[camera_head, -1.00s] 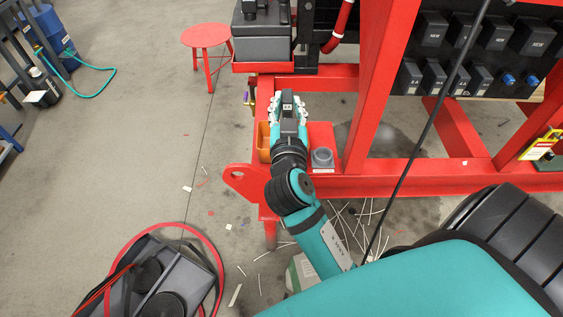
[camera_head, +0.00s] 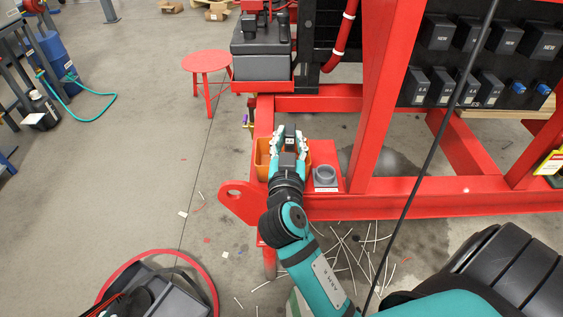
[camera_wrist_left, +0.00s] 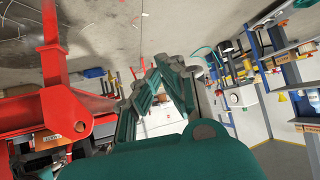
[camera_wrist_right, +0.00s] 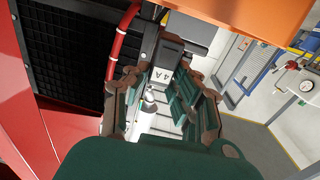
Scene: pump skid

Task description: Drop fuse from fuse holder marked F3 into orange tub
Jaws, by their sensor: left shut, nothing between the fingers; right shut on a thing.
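My right gripper (camera_head: 289,143) is shut on a dark fuse (camera_wrist_right: 168,60) with a white "4 A" label, which stands out between the fingertips in the right wrist view. In the head view the gripper with the fuse (camera_head: 290,135) is over or right above the orange tub (camera_head: 262,161), whose sides show left and right of it; the tub's inside is hidden. An orange surface, likely the tub, fills the top of the right wrist view (camera_wrist_right: 255,15). The F3 marking is not legible. My left gripper (camera_wrist_left: 163,85) is shut and empty in the left wrist view, outside the head view.
A grey cup (camera_head: 325,177) stands on the red shelf just right of the tub. A red skid post (camera_head: 385,90) rises further right, before a panel with several dark blocks (camera_head: 440,87). A grey box (camera_head: 261,52) sits behind. Open floor lies left.

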